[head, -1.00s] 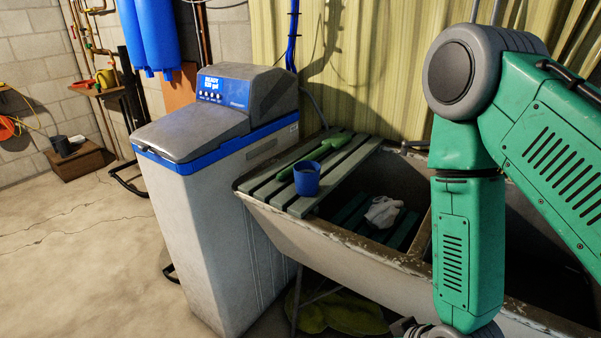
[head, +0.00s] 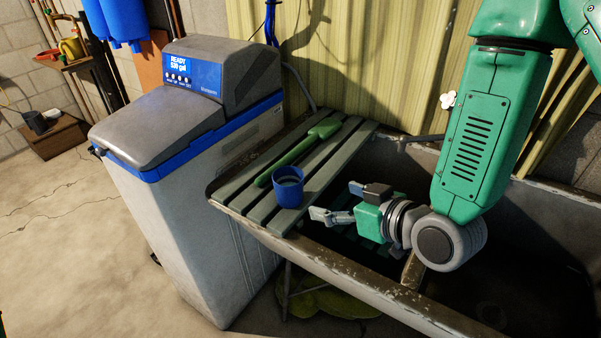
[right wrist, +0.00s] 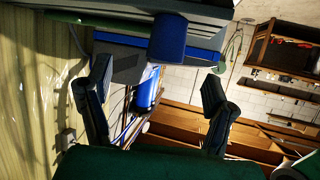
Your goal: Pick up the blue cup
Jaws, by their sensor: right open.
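The blue cup (head: 289,190) stands upright on the grey-green slatted board (head: 240,199) over the left end of the sink. My right gripper (head: 335,202) is open and empty, just right of the cup and pointing left at it, apart from it. In the right wrist view the two dark fingers (right wrist: 157,98) are spread, with the blue cup (right wrist: 168,38) beyond them, between their lines. My left gripper does not show in the head view.
A green trowel (head: 298,152) lies on the slats behind the cup. The water softener (head: 190,160) stands left of the sink. The old sink (head: 330,265) has a raised rim and a divider below my right arm. A corrugated wall (head: 350,60) closes the back.

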